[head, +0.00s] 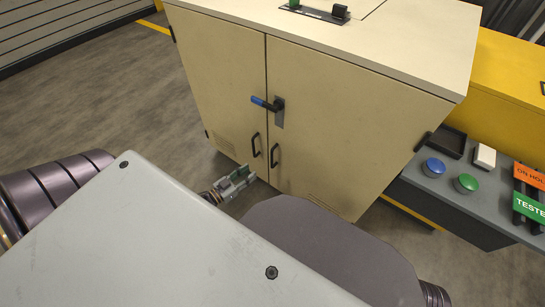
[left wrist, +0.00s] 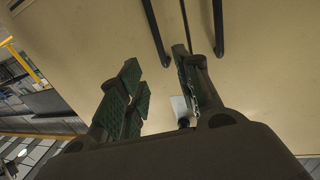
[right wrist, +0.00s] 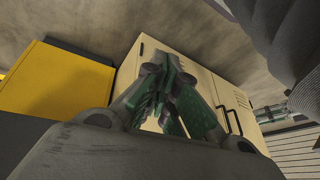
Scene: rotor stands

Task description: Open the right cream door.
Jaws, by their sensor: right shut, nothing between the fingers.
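The right cream door (head: 345,125) is closed, level with the left cream door (head: 222,85). It carries a latch plate with a blue-gripped lever (head: 266,104) and a black bar handle (head: 274,156) below. My left gripper (head: 238,178) is low in front of the doors. In the left wrist view its fingers (left wrist: 160,90) are apart and empty, with two bar handles beyond them; I cannot tell whether they touch one. My right gripper (right wrist: 165,95) is shut and empty, with the cabinet beyond it; it is hidden in the head view.
A yellow unit (head: 510,75) and a grey panel with a blue button (head: 434,167) and a green button (head: 466,183) stand right of the cabinet. The cabinet top (head: 400,40) holds a small black fixture. Floor at the left is clear.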

